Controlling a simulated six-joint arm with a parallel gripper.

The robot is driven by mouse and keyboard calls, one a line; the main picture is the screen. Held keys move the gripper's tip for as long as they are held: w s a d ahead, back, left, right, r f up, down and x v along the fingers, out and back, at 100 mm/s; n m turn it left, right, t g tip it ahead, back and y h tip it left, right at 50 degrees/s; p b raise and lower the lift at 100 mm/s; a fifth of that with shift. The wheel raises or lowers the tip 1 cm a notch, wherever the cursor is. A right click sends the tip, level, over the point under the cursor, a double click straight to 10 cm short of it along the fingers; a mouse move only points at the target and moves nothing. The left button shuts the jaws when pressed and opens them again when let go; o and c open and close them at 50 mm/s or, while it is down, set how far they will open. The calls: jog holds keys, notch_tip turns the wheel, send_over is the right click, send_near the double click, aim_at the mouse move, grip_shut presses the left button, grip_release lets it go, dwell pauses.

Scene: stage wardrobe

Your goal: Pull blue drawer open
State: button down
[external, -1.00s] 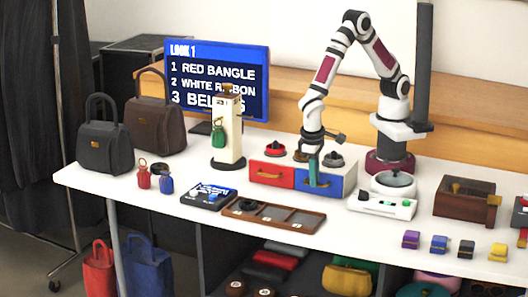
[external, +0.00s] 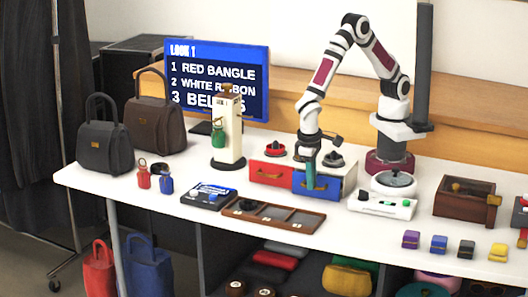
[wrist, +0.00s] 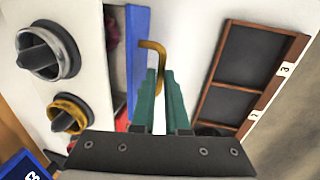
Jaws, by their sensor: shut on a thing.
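The blue drawer (external: 328,187) is in the right half of a small white cabinet (external: 349,178) and stands partly out from it. In the wrist view its blue front (wrist: 139,40) is apart from the white cabinet, with a gap showing some of the inside and something dark red in it. My gripper (external: 309,181) is in front of the drawer, fingers pointing down. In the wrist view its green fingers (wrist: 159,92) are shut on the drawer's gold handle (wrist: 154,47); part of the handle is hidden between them.
The red drawer (external: 266,174) beside it is closed. Dial-like knobs stand on the cabinet top, including a red one (external: 275,149). A brown compartment tray (external: 310,228) lies close in front of the drawer. A white device (external: 381,205) is to the right.

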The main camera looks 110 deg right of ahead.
jog(key=w+a, duration=0.6)
jog(key=shift+w+a, duration=0.15)
jog(key=shift+w, duration=0.05)
jog(key=c, duration=1.2)
grip_release()
notch_tip(320, 180, up, 16)
jog(key=w+a, duration=0.1)
jog(key=a, duration=0.1)
jog(key=shift+w+f, duration=0.2)
jog(key=shift+w, duration=0.2)
